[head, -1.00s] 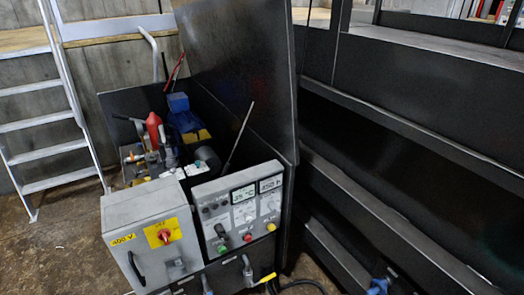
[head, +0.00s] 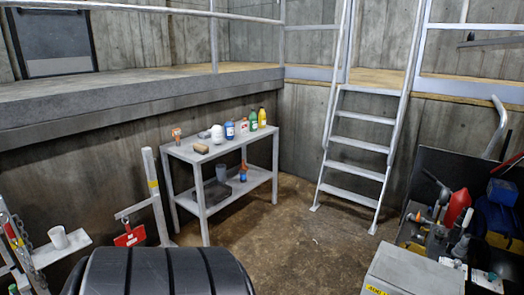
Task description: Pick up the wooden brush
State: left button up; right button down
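A small brown, wooden-looking block (head: 201,148) lies on the top shelf of a grey metal table (head: 188,153), near its front left edge. It looks like the wooden brush, but it is too small to make out bristles. An orange-brown item (head: 176,135) stands at the table's left corner, behind the block. Neither of my grippers is in view, and nothing touches the block.
Bottles and a white container (head: 217,134) stand along the table's back. A black ribbed rounded object (head: 165,270) fills the bottom edge before the table. A post with a red tag (head: 130,237) stands left. Floor is open right of the table, before the ladder (head: 358,143).

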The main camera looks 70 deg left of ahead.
aim_at(202, 149)
jog(key=u, duration=2.7)
